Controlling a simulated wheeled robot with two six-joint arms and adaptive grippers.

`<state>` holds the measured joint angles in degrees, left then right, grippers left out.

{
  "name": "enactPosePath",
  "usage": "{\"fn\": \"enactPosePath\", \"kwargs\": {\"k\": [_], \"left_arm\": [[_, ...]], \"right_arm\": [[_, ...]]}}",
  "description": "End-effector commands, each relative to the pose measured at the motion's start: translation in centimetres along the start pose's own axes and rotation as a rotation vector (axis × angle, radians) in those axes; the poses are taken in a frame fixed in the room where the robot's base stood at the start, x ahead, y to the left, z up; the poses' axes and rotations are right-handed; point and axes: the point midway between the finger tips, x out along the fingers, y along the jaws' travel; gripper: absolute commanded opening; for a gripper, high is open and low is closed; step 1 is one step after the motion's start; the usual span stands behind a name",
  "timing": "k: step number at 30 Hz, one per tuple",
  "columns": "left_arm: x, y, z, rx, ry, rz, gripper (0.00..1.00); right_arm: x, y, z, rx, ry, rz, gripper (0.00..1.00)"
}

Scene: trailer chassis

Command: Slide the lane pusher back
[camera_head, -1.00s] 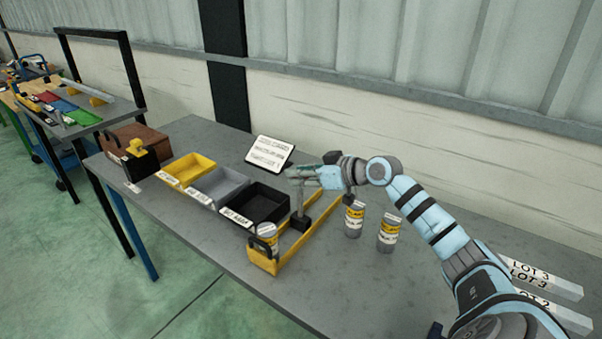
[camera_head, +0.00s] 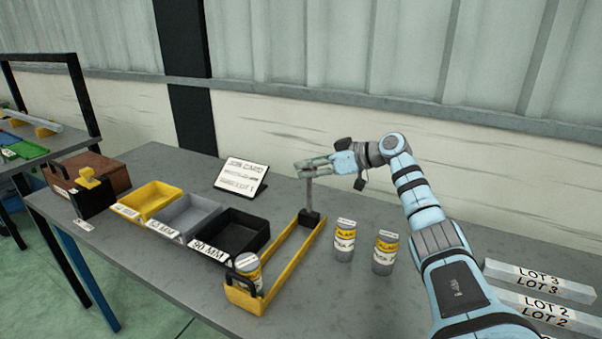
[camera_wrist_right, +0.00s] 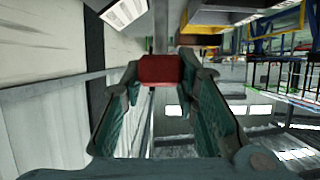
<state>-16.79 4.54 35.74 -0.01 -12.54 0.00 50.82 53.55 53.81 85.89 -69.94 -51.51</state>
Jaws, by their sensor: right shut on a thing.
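The lane pusher (camera_head: 309,217) is a dark block with a thin upright grey post. It stands at the far, wall-side end of the yellow lane frame (camera_head: 287,268). My right gripper (camera_head: 308,165) is shut at the top of that post. In the right wrist view, a red grip piece (camera_wrist_right: 160,70) sits between the fingertips; in the head view the fingers hide it. A labelled can (camera_head: 247,268) stands at the lane's near end, beside a black handle (camera_head: 240,282). My left gripper is not in view.
Two labelled cans (camera_head: 345,240) stand right of the lane. Yellow, grey (camera_head: 187,215) and black (camera_head: 240,235) bins stand to its left. A job card (camera_head: 241,176) stands behind. Lot-marked bars (camera_head: 540,284) lie at the right. Bare tabletop lies between the lane and the wall.

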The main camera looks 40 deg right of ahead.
Motion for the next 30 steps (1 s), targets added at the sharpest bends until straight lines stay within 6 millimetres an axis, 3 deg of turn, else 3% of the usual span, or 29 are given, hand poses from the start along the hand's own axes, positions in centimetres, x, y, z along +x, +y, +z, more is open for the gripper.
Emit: {"fn": "enactPosePath", "kwargs": {"k": [7, 8, 12, 22, 30], "left_arm": [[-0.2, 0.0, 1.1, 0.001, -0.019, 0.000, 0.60], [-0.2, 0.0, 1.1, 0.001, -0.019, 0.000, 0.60], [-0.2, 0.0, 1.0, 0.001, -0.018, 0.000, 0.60], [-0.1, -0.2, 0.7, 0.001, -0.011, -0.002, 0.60], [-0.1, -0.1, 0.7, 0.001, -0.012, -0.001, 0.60]], "right_arm": [[-0.7, 0.3, -0.1, 0.003, 0.012, 0.013, 0.00], [-0.8, 0.4, -0.1, 0.003, 0.012, 0.014, 0.30], [-1.1, 0.6, 0.0, 0.004, 0.010, 0.019, 0.48], [-1.7, 0.6, 0.2, 0.006, 0.006, 0.020, 0.48], [-7.0, 0.6, 0.3, 0.004, 0.001, 0.021, 0.48]]}}
